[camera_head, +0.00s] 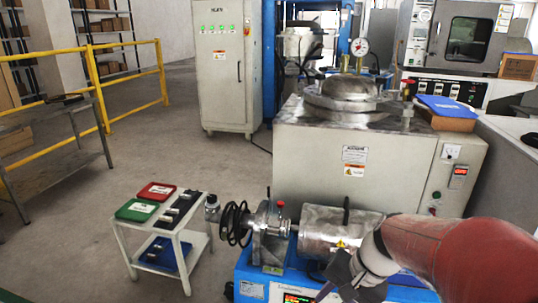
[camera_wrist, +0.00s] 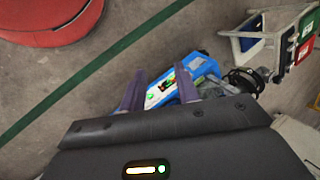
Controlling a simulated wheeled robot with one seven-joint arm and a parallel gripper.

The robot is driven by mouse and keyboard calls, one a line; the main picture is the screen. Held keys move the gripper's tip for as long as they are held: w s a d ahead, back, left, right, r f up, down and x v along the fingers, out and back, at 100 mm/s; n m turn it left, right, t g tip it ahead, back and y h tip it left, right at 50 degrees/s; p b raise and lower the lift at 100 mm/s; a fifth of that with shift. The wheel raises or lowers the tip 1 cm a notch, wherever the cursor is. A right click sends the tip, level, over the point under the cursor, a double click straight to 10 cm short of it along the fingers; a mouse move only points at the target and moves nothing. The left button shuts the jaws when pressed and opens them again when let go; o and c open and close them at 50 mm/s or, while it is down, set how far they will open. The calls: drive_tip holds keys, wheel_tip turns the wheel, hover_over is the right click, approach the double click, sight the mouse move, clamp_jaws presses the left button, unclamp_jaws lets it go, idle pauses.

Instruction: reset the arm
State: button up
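My arm reaches in from the lower right in the head view, with a red link and a grey wrist. My gripper (camera_head: 333,281) is over the near side of a blue-based machine (camera_head: 250,274) with a metal cylinder (camera_head: 326,232) on top. In the wrist view, the two fingers of my gripper (camera_wrist: 171,90) stand apart with a gap between them. Nothing is held in the gap; the blue machine (camera_wrist: 203,66) shows beyond it. The lower part of the machine is cut off in the head view.
A small white cart (camera_head: 196,239) with red and green trays stands left of the machine. A large grey tester (camera_head: 300,150) stands close behind it. A table (camera_head: 40,133) and yellow railing (camera_head: 133,75) are at far left. Floor between them is clear.

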drive_tip(key=s+d+r+n+t+h, duration=0.2)
drive_tip(key=s+r+n+t+h, duration=0.2)
drive_tip(key=s+r+n, duration=0.2)
drive_tip(key=s+r, duration=0.2)
drive_tip(key=s, duration=0.1)
drive_tip(key=shift+s+d+r+h+p, duration=0.15)
drive_tip(key=shift+r+h+p, duration=0.15)
drive_tip(key=shift+p, duration=0.05)
